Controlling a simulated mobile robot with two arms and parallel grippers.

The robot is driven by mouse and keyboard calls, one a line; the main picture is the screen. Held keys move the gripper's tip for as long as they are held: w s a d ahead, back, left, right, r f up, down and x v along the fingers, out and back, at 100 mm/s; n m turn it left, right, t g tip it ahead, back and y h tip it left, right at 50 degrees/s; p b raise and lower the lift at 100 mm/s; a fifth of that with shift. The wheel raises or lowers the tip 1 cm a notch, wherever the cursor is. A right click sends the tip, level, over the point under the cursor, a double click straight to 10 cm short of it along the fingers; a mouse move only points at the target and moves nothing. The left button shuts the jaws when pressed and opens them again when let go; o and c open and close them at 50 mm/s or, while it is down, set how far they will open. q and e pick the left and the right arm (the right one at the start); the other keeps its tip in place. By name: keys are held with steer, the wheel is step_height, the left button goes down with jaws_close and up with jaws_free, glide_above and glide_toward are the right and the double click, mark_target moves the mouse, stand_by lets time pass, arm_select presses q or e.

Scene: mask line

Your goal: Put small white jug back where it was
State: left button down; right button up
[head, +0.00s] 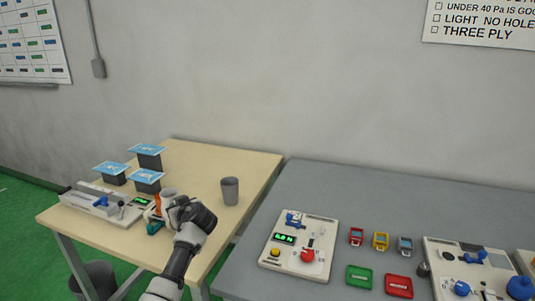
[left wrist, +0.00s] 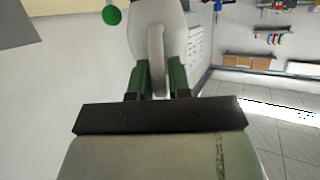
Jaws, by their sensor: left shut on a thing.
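The small white jug (left wrist: 157,22) fills the top middle of the left wrist view, its handle (left wrist: 157,62) between my gripper's green fingers. My left gripper (left wrist: 156,82) is shut on that handle. In the head view, my left gripper (head: 182,211) is over the front part of the wooden table (head: 215,165). A small pale part of what looks like the jug (head: 168,194) shows just behind it; the rest is hidden by the gripper. I cannot tell whether the jug touches the table. My right gripper is not in view.
A grey cup (head: 230,190) stands right of my gripper. Black blocks with blue tops (head: 147,178) and a pale device (head: 100,203) are to the left. The grey table (head: 330,190) at right holds a button panel (head: 300,240) and small coloured items. The wooden table's back right is clear.

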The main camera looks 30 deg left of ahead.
arm_select(q)
steer(key=shift+r, duration=0.1)
steer(key=w+d+r+m+t+h, duration=0.15)
steer(key=d+m+t+h, duration=0.55)
steer(key=d, duration=1.6)
steer(key=s+d+m+t+h, duration=0.1)
steer(key=s+d+m+h, duration=0.1)
steer(key=d, duration=0.4)
steer(key=s+d+r+m+h, duration=0.1)
steer(key=s+d+m+h, duration=0.1)
steer(key=d, duration=0.5)
steer(key=s+d+m+t+h, duration=0.1)
steer(key=s+d+m+h, duration=0.1)
steer(key=s+d, duration=0.4)
steer(key=shift+d+r+m+t, duration=0.2)
steer(key=shift+m+t, duration=0.1)
steer(key=shift+m, duration=0.4)
steer(key=shift+w+a, duration=0.1)
